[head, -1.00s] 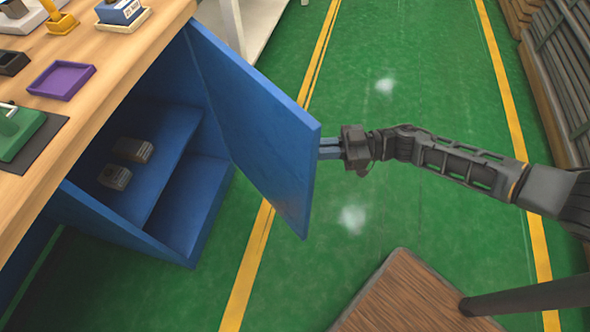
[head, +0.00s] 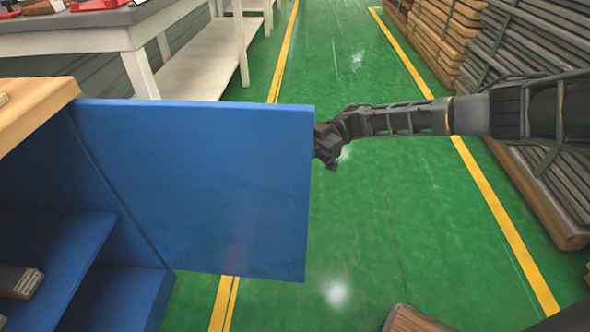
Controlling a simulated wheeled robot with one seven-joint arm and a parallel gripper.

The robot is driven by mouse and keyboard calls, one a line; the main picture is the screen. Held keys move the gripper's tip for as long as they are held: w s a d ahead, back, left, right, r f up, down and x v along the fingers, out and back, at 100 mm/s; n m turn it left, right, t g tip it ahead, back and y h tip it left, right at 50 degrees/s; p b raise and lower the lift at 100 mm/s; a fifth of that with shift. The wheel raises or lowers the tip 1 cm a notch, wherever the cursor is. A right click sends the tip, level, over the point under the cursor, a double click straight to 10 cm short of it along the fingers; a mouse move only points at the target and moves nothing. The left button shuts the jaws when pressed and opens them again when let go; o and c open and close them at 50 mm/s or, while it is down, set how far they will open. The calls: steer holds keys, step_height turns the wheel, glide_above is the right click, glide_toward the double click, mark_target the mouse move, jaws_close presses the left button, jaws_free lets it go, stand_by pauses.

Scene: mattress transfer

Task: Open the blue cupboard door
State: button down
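The blue cupboard door (head: 195,190) stands wide open, swung out from the cupboard, with its broad face toward the camera. The blue cupboard (head: 65,235) is at the lower left, its shelved inside exposed. My gripper (head: 325,145) is at the door's free edge, on the right and near the top. Its fingertips are hidden behind the door, so I cannot see whether they grip or only touch it. My arm reaches in from the right.
A wooden worktop (head: 35,110) tops the cupboard. A small box (head: 18,281) lies inside on a shelf. White tables (head: 100,35) stand behind the door. Stacked bars and planks (head: 500,60) line the right. Green floor (head: 385,235) is clear between the door and the stacks.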

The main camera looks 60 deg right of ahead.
steer(key=shift+w+r, duration=0.1)
steer(key=shift+w, duration=0.25)
steer(key=shift+a, duration=0.1)
steer(key=c, duration=1.2)
jaws_free()
steer(key=shift+o, duration=0.2)
steer(key=v, duration=0.8)
steer(key=shift+s, duration=0.1)
